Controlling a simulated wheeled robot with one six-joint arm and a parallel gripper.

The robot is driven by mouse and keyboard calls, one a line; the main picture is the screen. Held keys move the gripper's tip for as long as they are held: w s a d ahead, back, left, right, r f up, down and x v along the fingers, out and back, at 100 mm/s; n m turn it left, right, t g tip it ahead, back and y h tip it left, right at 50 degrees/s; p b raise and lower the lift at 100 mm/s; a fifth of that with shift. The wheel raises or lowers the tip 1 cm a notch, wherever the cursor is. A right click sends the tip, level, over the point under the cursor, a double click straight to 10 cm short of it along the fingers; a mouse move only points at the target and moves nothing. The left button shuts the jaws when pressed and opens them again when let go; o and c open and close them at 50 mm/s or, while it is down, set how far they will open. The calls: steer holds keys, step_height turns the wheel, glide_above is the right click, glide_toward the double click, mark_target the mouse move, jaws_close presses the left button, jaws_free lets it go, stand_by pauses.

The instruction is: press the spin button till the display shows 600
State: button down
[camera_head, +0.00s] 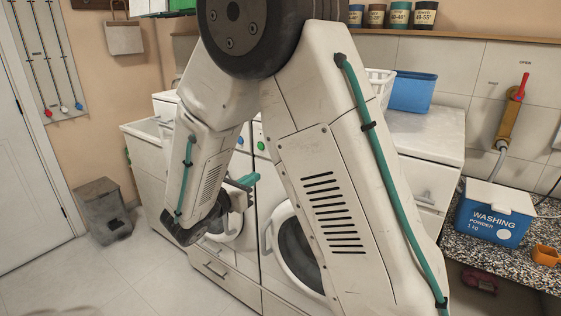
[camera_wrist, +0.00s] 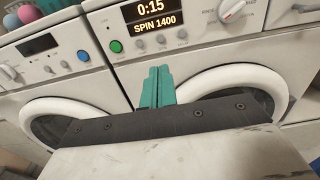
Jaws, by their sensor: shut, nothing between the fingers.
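A white washing machine (camera_wrist: 100,30) fills the right of the wrist view. Its lit display (camera_wrist: 158,18) reads 0:15 and SPIN 1400. Below the display is a row of small round grey buttons (camera_wrist: 160,40); their labels are too small to read, so I cannot tell which one is spin. A green button (camera_wrist: 116,46) is left of the row, and a white dial (camera_wrist: 233,10) is to the right. My gripper (camera_wrist: 159,70) is shut and empty, its teal fingertips below the button row and apart from it as far as I can tell. In the head view my gripper (camera_head: 249,180) is in front of the machines.
A second machine with a blue button (camera_wrist: 82,55) and dark display (camera_wrist: 37,45) stands to the left in the wrist view. In the head view, a washing powder box (camera_head: 492,213) and orange scoop (camera_head: 545,255) are on the right counter. A grey bin (camera_head: 104,208) stands on open floor at left.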

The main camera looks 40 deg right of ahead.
steer(key=shift+d, duration=0.15)
steer(key=x, duration=1.4)
